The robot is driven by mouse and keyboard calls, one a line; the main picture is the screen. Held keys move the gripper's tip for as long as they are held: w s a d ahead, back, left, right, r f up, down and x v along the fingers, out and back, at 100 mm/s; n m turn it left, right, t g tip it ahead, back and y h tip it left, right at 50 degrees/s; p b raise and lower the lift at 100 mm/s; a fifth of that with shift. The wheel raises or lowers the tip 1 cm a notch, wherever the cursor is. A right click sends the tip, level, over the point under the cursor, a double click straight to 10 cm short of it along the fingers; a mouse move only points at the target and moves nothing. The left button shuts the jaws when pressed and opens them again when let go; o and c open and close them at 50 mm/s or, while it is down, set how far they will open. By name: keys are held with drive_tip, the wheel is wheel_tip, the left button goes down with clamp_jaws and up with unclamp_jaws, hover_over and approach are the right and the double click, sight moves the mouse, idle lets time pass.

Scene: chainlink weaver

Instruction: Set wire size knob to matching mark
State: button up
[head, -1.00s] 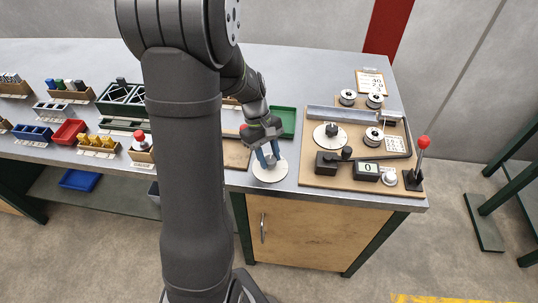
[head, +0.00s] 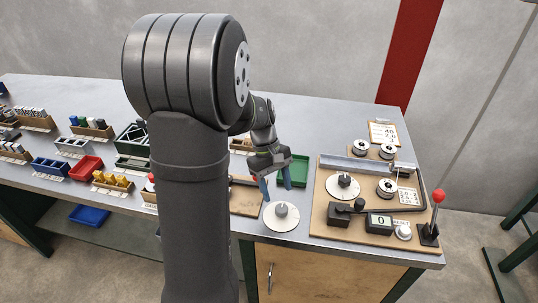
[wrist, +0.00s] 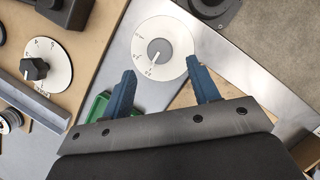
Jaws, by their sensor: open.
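In the wrist view the blue fingers (wrist: 161,68) are spread below the dial. A second dial (head: 343,193) with a black knob sits on the board. I cannot tell which dial is labelled wire size.
A green tray (head: 299,172) is behind my gripper. Bins and parts fill the left bench.

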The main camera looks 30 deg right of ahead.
sight(281, 207)
drive_tip(key=v, duration=1.1)
drive_tip(key=shift+r, duration=0.25)
drive_tip(key=shift+f, duration=0.1)
drive_tip(key=x, duration=1.7)
drive_tip(key=shift+f, duration=0.2)
drive_tip(key=shift+r, duration=0.15)
